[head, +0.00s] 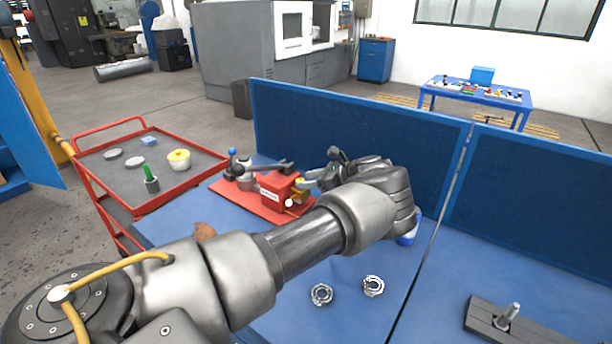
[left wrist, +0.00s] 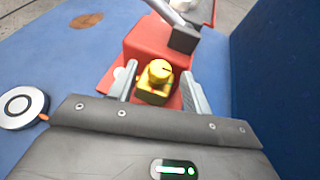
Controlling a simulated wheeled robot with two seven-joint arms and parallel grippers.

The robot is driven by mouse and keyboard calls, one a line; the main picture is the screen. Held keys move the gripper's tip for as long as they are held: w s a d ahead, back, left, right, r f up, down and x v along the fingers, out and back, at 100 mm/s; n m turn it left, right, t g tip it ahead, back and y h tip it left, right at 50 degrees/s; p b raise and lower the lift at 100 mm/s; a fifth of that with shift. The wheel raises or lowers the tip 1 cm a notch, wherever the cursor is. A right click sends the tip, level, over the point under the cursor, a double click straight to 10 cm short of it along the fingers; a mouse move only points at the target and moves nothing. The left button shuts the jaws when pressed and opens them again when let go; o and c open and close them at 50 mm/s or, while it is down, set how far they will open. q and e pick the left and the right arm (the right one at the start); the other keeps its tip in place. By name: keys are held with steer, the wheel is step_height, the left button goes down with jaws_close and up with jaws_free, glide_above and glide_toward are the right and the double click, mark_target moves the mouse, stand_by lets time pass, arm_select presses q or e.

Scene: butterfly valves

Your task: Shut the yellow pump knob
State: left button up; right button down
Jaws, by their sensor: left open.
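The red pump (head: 277,190) stands on a red base plate (head: 232,195) on the blue workbench, with a dark lever across its top. Its yellow knob (left wrist: 160,73) sits on a yellow block on the pump's near side in the left wrist view. In the head view, only a bit of yellow (head: 299,195) shows beside the gripper. My left gripper (left wrist: 162,92) is open, with one finger on each side of the yellow block. I cannot tell whether the fingers touch it. It also shows in the head view (head: 308,180). My right gripper is not in view.
A blue partition (head: 350,128) stands close behind the gripper. A blue and white round item (head: 408,237) lies beside my wrist. Two metal rings (head: 321,294) and a brown patch (head: 205,231) are on the bench. A red cart (head: 125,170) stands at the left.

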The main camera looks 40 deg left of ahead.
arm_select(q)
steer(key=shift+s+a+f, duration=0.1)
steer(key=shift+a+f, duration=0.2)
steer(key=shift+a, duration=0.25)
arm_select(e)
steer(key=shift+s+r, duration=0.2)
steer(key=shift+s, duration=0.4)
arm_select(q)
steer(key=c, duration=1)
steer(key=shift+o, duration=0.2)
steer(key=shift+s+r+m+t+y+p, duration=0.15)
steer(key=shift+m+t+y+p, duration=0.2)
steer(key=shift+p, duration=0.4)
steer(key=shift+s+m+t+p, duration=0.2)
steer(key=shift+m+t+p, duration=0.95)
steer(key=shift+t, duration=0.1)
steer(key=m+t+p, duration=0.1)
steer(key=p, duration=0.1)
steer(key=m+t+p, duration=0.1)
steer(key=t+p, duration=0.1)
steer(key=m+t+p, duration=0.1)
steer(key=p, duration=0.2)
steer(key=shift+s+r+m, duration=0.15)
steer(key=shift+s+m, duration=0.15)
steer(key=shift+f+m+t+p, duration=0.25)
steer(key=shift+m+t+p, duration=0.15)
steer(key=shift+t+p, duration=0.35)
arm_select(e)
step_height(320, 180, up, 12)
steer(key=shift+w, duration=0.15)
